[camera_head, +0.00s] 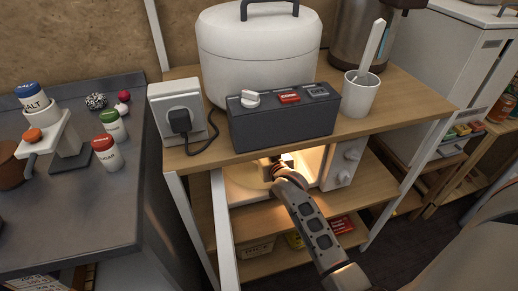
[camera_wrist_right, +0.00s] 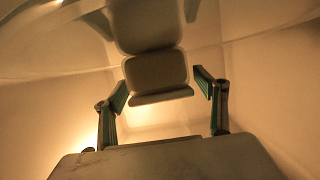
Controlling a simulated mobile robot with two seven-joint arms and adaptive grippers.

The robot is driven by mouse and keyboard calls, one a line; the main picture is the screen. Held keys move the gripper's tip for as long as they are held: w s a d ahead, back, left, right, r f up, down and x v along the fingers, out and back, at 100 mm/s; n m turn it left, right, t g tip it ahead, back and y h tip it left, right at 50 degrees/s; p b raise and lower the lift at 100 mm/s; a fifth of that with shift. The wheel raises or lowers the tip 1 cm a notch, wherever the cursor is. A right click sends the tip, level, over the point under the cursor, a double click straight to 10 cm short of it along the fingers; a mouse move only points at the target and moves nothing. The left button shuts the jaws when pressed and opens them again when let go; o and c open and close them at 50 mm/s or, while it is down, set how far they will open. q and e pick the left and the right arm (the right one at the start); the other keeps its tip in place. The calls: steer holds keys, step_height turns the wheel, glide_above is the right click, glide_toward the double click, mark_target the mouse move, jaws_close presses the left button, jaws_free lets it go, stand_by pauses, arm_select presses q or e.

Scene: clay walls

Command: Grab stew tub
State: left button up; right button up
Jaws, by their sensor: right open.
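My right arm comes in from the lower right in the head view. Its gripper (camera_head: 272,166) reaches into a lit white box-shaped appliance with knobs (camera_head: 345,160), under the wooden top shelf. In the right wrist view my right gripper (camera_wrist_right: 162,84) is open, with its two green-padded fingers spread wide. A pale rounded two-part shape (camera_wrist_right: 152,68) shows between and beyond the fingers. I cannot tell whether it is the stew tub, and no label shows. The shelf and my arm hide much of the interior in the head view. My left gripper is not in view.
A white appliance door (camera_head: 224,235) stands open at the left of the opening. The wooden shelf (camera_head: 405,105) above holds a large white pot (camera_head: 258,50), a dark control box (camera_head: 283,120) and a white cup (camera_head: 360,95). A grey counter (camera_head: 75,215) stands at the left.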

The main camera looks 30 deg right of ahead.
steer(key=shift+w+r, duration=0.1)
steer(key=shift+w, duration=0.2)
steer(key=c, duration=1.4)
steer(key=shift+c, duration=1)
steer(key=shift+r, duration=0.1)
